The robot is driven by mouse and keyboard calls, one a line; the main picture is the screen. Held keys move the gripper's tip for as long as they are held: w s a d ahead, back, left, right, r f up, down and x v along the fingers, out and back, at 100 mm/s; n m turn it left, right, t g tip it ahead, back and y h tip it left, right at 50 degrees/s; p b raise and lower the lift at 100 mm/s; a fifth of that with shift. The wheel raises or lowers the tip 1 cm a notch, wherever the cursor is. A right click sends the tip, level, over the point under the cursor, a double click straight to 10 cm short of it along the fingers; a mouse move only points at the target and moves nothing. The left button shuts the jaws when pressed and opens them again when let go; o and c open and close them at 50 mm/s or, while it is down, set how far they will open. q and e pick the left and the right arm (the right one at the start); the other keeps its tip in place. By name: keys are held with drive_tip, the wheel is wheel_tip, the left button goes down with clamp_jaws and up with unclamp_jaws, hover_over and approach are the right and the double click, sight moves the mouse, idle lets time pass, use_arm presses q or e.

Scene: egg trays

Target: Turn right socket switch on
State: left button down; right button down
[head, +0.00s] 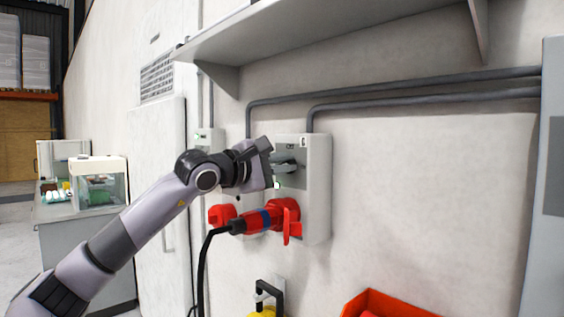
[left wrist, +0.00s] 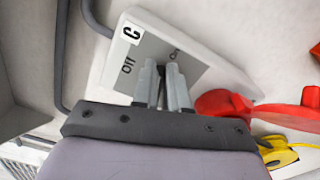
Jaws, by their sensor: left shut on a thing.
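The right socket (head: 318,190) is a light grey wall box with a "C" label and a grey switch plate. In the left wrist view the plate (left wrist: 146,45) reads "Off" at left and "On" at upper right. My left gripper (head: 288,165) comes in from the left in front of the plate. In the left wrist view my fingers (left wrist: 165,85) are nearly closed around the switch handle, which they mostly hide. I cannot tell clearly which way the handle points. A red plug (head: 255,221) with a blue ring sits in the red outlet below. My right gripper is not in view.
Another socket box with a red outlet (head: 222,214) is at left, partly behind my arm. A black cable (head: 203,265) hangs from the plug. A shelf (head: 330,30) juts out above. A red bin (head: 385,305) and a yellow-and-black item (head: 268,295) are below.

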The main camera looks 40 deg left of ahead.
use_arm(q)
drive_tip(key=shift+f+m, duration=0.2)
drive_tip(key=shift+m, duration=0.7)
drive_tip(key=shift+f+m, duration=0.2)
drive_tip(key=shift+m, duration=0.7)
drive_tip(key=c, duration=1.2)
unclamp_jaws()
drive_tip(key=shift+o, duration=0.2)
drive_tip(key=shift+s+f+b, duration=0.15)
drive_tip(key=shift+s+b, duration=0.2)
drive_tip(key=shift+s, duration=0.2)
drive_tip(key=s+b, duration=0.3)
drive_tip(key=s, duration=0.3)
drive_tip(key=shift+a, duration=0.2)
